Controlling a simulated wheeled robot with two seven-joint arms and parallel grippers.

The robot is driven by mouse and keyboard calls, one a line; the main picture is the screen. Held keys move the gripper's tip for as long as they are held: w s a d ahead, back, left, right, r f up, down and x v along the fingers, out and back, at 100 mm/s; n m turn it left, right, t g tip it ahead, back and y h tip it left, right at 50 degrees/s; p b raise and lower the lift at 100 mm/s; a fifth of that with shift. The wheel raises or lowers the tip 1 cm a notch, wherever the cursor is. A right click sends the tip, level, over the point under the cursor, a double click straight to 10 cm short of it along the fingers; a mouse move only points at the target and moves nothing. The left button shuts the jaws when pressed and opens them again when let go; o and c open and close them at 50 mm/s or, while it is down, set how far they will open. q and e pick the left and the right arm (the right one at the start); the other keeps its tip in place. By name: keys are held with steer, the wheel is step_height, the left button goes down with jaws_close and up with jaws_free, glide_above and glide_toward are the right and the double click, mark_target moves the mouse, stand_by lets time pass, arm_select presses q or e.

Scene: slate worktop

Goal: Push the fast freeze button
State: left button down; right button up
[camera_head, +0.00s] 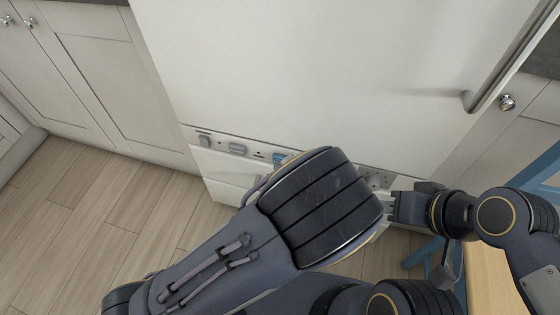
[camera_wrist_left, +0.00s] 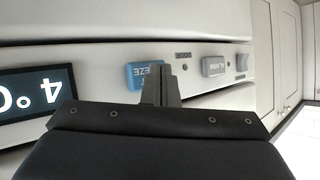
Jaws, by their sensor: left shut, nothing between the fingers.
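The fast freeze button is the blue button (camera_wrist_left: 145,75) in the left wrist view, with "EZE" readable upside down. It sits on the white control panel (camera_wrist_left: 110,58). In the head view a small part of the blue button (camera_head: 280,157) shows beside my large dark arm. My left gripper (camera_wrist_left: 166,72) is shut and empty. Its fingertips overlap the right part of the button in the wrist view; I cannot tell whether they touch. In the head view the arm hides these fingertips. My right gripper (camera_head: 392,207) points left, low in front of the appliance; its jaw state is unclear.
A lit display (camera_wrist_left: 38,92) lies left of the button in the wrist view. A grey alarm button (camera_wrist_left: 213,66) and a switch (camera_wrist_left: 242,62) lie right. A large white door (camera_head: 320,70) with a bar handle (camera_head: 510,60) stands above the panel. A blue-framed seat (camera_head: 490,280) is lower right.

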arm_select(q)
steer(key=shift+w, duration=0.1)
stand_by(0.5)
steer(key=shift+w+d+p, duration=0.1)
steer(key=shift+w+p, duration=0.25)
steer(key=shift+p, duration=0.05)
steer(key=shift+s+r, duration=0.1)
steer(key=shift+s, duration=0.25)
stand_by(0.3)
steer(key=s+a+p, duration=0.1)
steer(key=s+a, duration=0.1)
steer(key=s, duration=0.3)
steer(key=shift+s, duration=0.4)
stand_by(0.4)
